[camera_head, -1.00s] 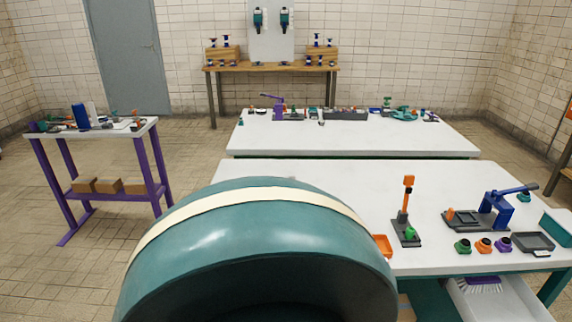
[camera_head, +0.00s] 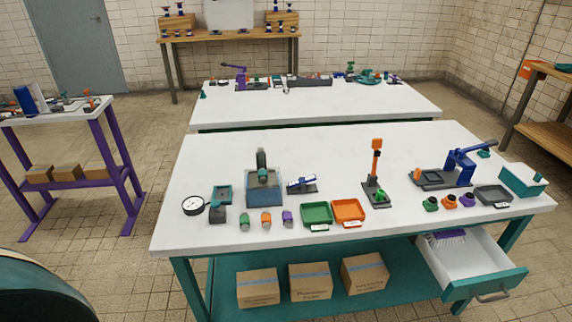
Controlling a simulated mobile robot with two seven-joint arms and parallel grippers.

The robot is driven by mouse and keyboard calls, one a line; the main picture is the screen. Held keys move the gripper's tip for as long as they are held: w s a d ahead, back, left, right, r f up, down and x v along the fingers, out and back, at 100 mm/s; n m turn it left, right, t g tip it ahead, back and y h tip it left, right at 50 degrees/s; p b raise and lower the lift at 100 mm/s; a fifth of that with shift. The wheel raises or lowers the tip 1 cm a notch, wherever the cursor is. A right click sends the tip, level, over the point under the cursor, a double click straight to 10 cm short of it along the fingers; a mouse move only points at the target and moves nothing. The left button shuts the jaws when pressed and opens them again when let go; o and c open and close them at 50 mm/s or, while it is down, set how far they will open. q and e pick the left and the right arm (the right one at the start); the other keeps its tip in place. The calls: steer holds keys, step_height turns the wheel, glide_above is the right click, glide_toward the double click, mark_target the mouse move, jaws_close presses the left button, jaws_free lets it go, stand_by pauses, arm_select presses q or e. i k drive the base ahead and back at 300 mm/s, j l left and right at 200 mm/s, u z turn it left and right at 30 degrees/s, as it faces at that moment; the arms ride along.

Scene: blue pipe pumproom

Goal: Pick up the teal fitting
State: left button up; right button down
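Neither of my grippers is in view. Another small teal-green piece (camera_head: 203,94) stands at the left edge of the far table. Green (camera_head: 244,220), orange (camera_head: 266,219) and purple (camera_head: 287,217) fittings stand in a row at the near table's front.
A drawer (camera_head: 470,265) stands open at the near table's front right. Green (camera_head: 317,214) and orange (camera_head: 348,211) trays lie near the front edge. A large teal rounded shape (camera_head: 40,290) fills the lower left corner. A purple-legged table (camera_head: 115,160) stands left, with floor between.

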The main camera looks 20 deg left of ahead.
mark_target(262, 173)
steer(key=u, duration=0.9)
